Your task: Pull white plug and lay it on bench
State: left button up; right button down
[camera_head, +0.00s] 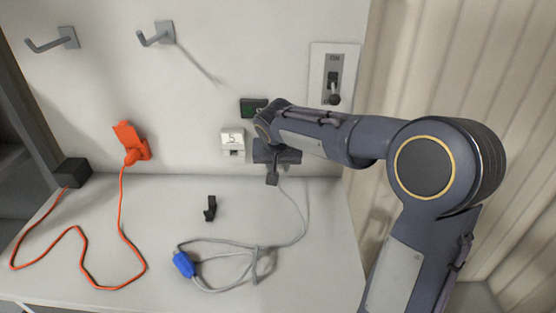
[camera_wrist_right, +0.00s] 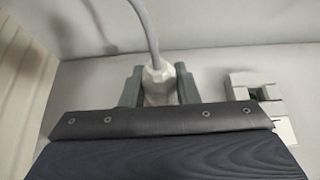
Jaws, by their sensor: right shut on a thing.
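The white plug (camera_wrist_right: 157,82) shows in the right wrist view between the two grey fingers of my right gripper (camera_wrist_right: 158,90). The gripper is shut on it. A grey cable (camera_wrist_right: 145,25) runs from the plug. In the head view my right gripper (camera_head: 277,153) is close to the wall panel, just above the bench's back edge, and hides the plug. Whether the plug is seated in a socket cannot be seen. The grey cable (camera_head: 300,215) hangs down onto the bench (camera_head: 320,265) and loops to a blue connector (camera_head: 184,264). My left gripper is out of view.
A white socket box (camera_head: 233,142) is left of my gripper, with a green-black unit (camera_head: 252,107) above. A switch plate (camera_head: 333,75) is higher right. The bench's front right is clear.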

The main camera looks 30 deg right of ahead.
jog(key=shift+s+a+b, duration=0.4)
jog(key=shift+s+a, duration=0.05)
jog(key=shift+s, duration=0.25)
jog(key=shift+s+a+b, duration=0.4)
jog(key=shift+s, duration=0.3)
dwell(0.6)
dwell(0.3)
